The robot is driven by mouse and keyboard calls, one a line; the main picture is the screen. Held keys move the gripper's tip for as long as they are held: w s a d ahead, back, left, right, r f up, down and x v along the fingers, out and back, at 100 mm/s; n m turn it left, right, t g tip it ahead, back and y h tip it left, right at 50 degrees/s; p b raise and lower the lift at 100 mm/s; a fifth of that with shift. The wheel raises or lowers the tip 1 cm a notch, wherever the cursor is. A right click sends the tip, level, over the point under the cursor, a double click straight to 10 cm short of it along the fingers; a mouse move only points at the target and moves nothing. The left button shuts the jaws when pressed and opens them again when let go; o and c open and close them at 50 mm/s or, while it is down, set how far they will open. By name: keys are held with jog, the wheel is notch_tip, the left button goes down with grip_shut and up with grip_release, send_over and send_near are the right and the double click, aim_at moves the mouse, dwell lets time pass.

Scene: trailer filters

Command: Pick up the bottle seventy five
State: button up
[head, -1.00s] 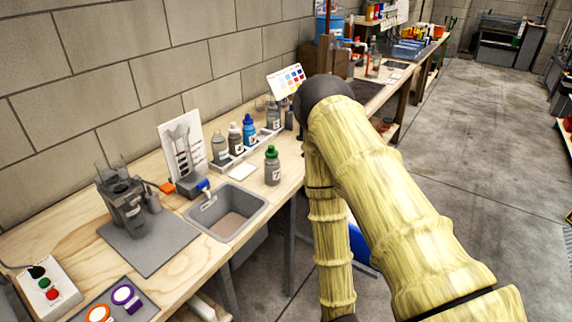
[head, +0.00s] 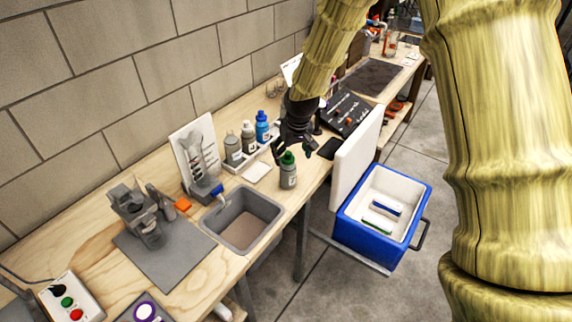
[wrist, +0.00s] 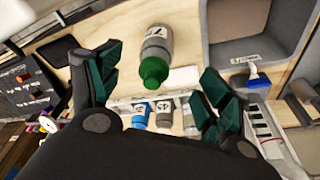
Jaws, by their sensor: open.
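A grey bottle with a green cap (head: 288,172) stands upright on the wooden bench, right of the sink. Its label begins with a 7; the rest is not clearly legible. It also shows in the wrist view (wrist: 156,50), with its cap towards me. My gripper (head: 296,148) is open and empty, just above and behind the bottle in the head view. In the wrist view, the bottle appears between the two spread fingers, beyond them. I cannot tell the exact gap, but no finger visibly touches it.
A blue bottle (head: 262,128) and two grey bottles (head: 233,151) stand in a white rack behind. A sink (head: 243,222) lies left of the green-capped bottle, and a white square (head: 257,172) lies beside it. An open blue cooler (head: 381,216) stands right of the bench.

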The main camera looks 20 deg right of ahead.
aim_at(288, 166)
jog(key=w+f, duration=0.1)
jog(key=w+f+p, duration=0.1)
jog(key=f, duration=0.1)
jog(key=shift+a+f, duration=0.1)
jog(key=shift+f, duration=0.65)
jog(key=shift+w+d+f+p, duration=0.1)
jog(key=shift+w+f+p, duration=0.25)
jog(key=shift+f+p, duration=0.35)
jog(key=shift+w+d+f+p, duration=0.1)
jog(key=shift+w+f+p, duration=0.25)
jog(key=shift+f+p, duration=0.3)
jog(key=shift+x, duration=1.15)
jog(key=shift+c, duration=0.2)
jog(key=c, duration=1.4)
jog(key=shift+r, duration=0.1)
